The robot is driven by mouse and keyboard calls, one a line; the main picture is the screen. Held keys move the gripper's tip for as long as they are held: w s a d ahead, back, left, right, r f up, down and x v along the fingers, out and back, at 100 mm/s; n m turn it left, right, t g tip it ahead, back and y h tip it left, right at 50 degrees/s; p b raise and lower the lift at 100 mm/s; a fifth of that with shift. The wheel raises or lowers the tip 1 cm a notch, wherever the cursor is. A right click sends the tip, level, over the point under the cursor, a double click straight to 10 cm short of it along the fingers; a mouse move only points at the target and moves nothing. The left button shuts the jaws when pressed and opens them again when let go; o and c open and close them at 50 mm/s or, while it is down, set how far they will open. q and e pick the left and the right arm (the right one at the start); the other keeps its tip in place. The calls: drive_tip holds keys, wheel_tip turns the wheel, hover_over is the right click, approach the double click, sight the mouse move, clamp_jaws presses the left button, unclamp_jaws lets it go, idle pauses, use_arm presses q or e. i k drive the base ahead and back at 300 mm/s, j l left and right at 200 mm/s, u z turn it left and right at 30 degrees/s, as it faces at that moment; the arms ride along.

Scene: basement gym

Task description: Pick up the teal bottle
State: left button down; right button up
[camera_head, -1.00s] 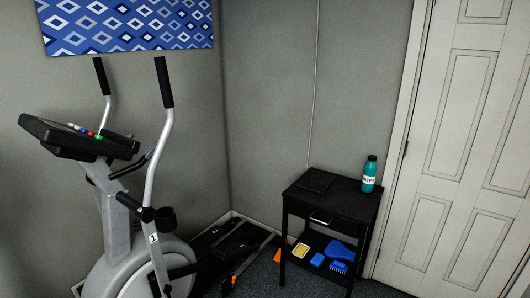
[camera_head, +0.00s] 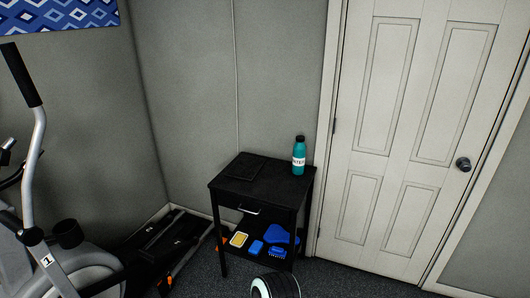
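The teal bottle (camera_head: 299,157) stands upright on the black side table (camera_head: 227,183), near the table's back right corner. It has a dark cap and a white label with dark lettering.
A flat dark item (camera_head: 241,168) lies on the tabletop left of the bottle. The lower shelf holds blue items (camera_head: 278,236) and a yellow-and-white item (camera_head: 239,239). An elliptical machine (camera_head: 60,262) stands at left. A closed white door (camera_head: 408,130) is at right.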

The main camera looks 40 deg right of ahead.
sight(299, 148)
drive_tip(key=l+u, duration=0.25)
drive_tip(key=l, duration=0.25)
drive_tip(key=l+u, duration=0.3)
drive_tip(key=l, duration=0.2)
drive_tip(key=k+l+u, duration=0.1)
drive_tip(key=l, duration=0.25)
drive_tip(key=k+l+u, duration=0.1)
drive_tip(key=l, duration=0.25)
drive_tip(key=k+l+u, duration=0.1)
drive_tip(key=l, duration=0.25)
drive_tip(key=k+l, duration=0.1)
drive_tip(key=l, duration=0.3)
drive_tip(key=k+l, duration=0.1)
drive_tip(key=l, duration=0.35)
drive_tip(key=k+l, duration=0.1)
drive_tip(key=l, duration=0.3)
drive_tip(key=k+l+u, duration=0.1)
drive_tip(key=l, duration=0.3)
drive_tip(key=k+l, duration=0.15)
drive_tip(key=l, duration=0.3)
